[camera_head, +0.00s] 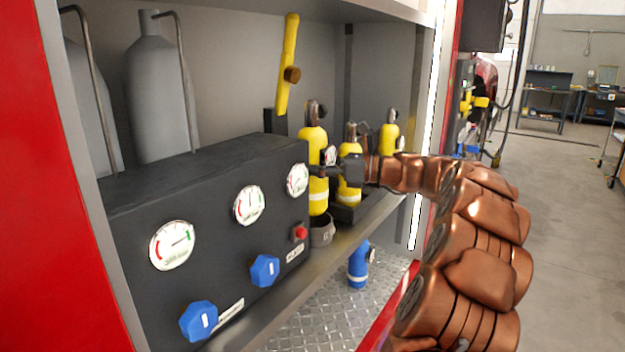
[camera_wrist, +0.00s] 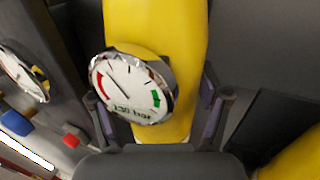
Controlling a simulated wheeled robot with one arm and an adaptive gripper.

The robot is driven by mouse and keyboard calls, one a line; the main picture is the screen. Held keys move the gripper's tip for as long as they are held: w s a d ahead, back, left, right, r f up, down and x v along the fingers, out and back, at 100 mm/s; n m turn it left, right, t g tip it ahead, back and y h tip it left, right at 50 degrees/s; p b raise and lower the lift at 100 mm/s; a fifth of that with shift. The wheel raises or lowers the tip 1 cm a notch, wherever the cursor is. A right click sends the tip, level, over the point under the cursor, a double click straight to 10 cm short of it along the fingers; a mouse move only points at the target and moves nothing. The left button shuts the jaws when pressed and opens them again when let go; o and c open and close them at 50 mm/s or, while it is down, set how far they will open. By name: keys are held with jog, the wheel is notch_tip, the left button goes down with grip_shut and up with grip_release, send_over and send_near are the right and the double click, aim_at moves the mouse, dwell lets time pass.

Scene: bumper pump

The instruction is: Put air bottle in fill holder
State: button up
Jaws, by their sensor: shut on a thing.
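A yellow air bottle (camera_head: 313,150) with a dark valve top and a white band stands upright just right of the black panel. My gripper (camera_head: 322,171) reaches in from the right and is shut on it. In the wrist view the fingers (camera_wrist: 157,112) sit either side of the yellow bottle (camera_wrist: 155,25), around its round gauge (camera_wrist: 130,88). The grey cup-shaped fill holder (camera_head: 321,232) is directly under the bottle's lower end. I cannot tell whether the bottle's bottom is inside the holder or just above it.
The black panel (camera_head: 210,190) with gauges, blue knobs and a red button (camera_head: 300,233) stands close on the left. Two more yellow bottles (camera_head: 350,192) (camera_head: 390,138) stand behind, near a black rack (camera_head: 347,213). A yellow lever (camera_head: 287,65) rises behind. A blue bottle (camera_head: 358,265) stands lower down.

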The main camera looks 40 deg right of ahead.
aim_at(314, 192)
jog(key=shift+f, duration=3.5)
jog(key=o, duration=1.8)
jog(key=shift+f, duration=0.2)
jog(key=v, duration=1.2)
jog(key=shift+r+b, duration=0.15)
jog(key=shift+b, duration=0.2)
